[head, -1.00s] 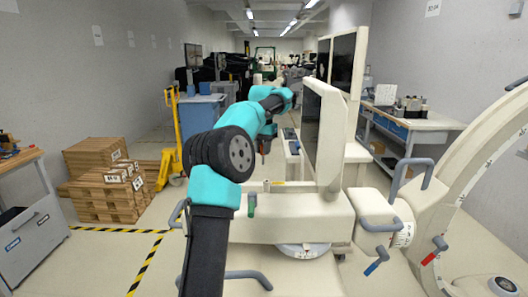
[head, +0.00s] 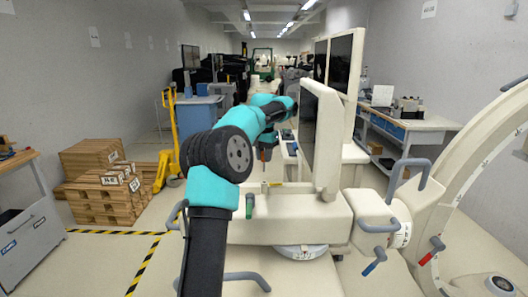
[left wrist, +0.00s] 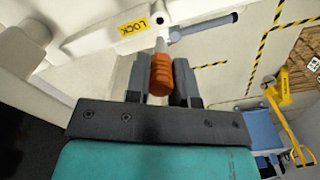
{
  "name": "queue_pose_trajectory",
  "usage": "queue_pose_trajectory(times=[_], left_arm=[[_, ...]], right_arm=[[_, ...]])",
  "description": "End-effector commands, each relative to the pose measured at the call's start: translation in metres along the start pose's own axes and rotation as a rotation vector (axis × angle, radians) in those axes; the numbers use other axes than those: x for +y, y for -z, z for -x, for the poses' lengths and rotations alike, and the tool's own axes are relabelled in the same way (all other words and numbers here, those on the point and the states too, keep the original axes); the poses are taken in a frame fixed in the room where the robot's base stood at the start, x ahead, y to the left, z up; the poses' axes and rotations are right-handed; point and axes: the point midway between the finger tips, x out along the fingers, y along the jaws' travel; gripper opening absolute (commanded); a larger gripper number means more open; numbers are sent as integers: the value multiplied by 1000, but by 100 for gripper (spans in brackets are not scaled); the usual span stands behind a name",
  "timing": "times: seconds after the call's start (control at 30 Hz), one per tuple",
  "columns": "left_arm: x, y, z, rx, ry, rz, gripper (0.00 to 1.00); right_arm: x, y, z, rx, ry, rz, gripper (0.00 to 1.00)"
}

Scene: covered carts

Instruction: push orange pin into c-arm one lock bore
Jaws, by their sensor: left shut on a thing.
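The orange pin (left wrist: 160,74) is between the two dark fingers of my left gripper (left wrist: 160,82), which is shut on its ribbed handle. Its grey shaft points away from the gripper, toward a white machine body with a yellow LOCK label (left wrist: 132,28). A small dark round spot, possibly the lock bore (left wrist: 160,20), shows right of the label. The shaft tip looks close to the body, but I cannot tell whether it touches. In the head view the left gripper (head: 265,146) hangs above the white cart base (head: 310,215). The right gripper is not in view.
A monitor panel (head: 308,125) stands just right of my left gripper. A green-handled lever (head: 249,206) and grey handles (head: 378,227) stick out from the cart. The white C-arm arc (head: 480,160) is at the right. Wooden crates (head: 103,185) and a yellow pallet jack (head: 168,140) are left.

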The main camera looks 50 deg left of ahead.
Motion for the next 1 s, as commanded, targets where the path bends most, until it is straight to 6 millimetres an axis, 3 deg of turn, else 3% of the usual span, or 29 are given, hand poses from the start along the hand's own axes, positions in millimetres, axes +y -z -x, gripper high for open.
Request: queue_pose_trajectory(times=[0.4, 1.0], left_arm=[[0, 0, -29, -1, 0, 0, 0], [0, 0, -33, 1, 0, 0, 0]], right_arm=[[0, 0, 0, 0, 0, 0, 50], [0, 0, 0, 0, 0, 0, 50]])
